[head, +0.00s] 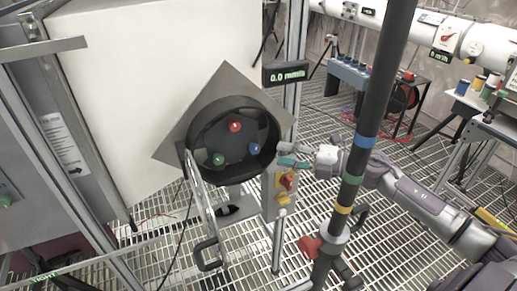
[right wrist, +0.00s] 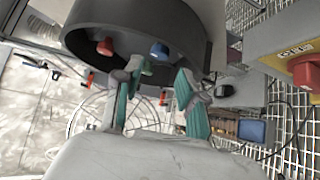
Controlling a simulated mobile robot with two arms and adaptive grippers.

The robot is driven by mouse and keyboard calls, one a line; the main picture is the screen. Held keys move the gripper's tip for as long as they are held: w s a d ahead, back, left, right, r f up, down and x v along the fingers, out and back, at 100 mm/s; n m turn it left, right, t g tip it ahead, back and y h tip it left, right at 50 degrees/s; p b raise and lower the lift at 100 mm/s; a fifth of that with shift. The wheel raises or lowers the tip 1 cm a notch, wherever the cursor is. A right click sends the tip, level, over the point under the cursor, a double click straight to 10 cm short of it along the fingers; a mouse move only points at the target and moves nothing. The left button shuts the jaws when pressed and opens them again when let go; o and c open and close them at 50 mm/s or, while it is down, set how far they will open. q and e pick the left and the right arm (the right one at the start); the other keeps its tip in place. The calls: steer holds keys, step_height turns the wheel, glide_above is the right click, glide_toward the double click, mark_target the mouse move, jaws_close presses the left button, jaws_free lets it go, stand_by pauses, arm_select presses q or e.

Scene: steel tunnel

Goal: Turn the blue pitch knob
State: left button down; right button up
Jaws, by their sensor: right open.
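The blue pitch knob (head: 255,148) sits at the lower right inside a dark round housing (head: 268,112) on a grey diamond-shaped plate. A red knob (head: 235,126) is at the top and a green knob (head: 218,159) at the lower left. My right gripper (head: 284,155) is just outside the housing's right rim, pointing left. In the right wrist view its teal-padded fingers (right wrist: 158,74) are apart with nothing held. There the blue knob (right wrist: 159,51) lies beyond the gap between the fingertips. The left gripper is not in view.
A 0.0 mm display (head: 287,74) is above right of the housing. A yellow box with a red button (head: 286,182) stands below my gripper. A dark pole with coloured bands (head: 366,141) rises in front of my right arm. A frame with a black handle (head: 207,254) hangs below the housing.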

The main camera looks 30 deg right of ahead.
mark_target(257, 149)
steer(key=p+x, duration=0.1)
steer(key=x, duration=0.5)
steer(key=shift+w+a+r, duration=0.1)
steer(key=shift+w+r, duration=0.05)
steer(key=shift+w, duration=0.1)
steer(key=shift+w+a+f, duration=0.2)
steer(key=shift+w+a, duration=0.25)
jaws_close()
steer(key=shift+r+p, duration=0.2)
steer(key=shift+p, duration=0.55)
steer(key=n+g+h+p, duration=0.1)
steer(key=p, duration=0.5)
steer(key=n+g+h+p, duration=0.1)
steer(key=n+h+p, duration=0.1)
steer(key=p, duration=0.5)
steer(key=shift+r, duration=0.35)
steer(key=shift+f+h+p, duration=0.3)
steer(key=shift+h+p, duration=0.1)
steer(key=shift+p, duration=0.5)
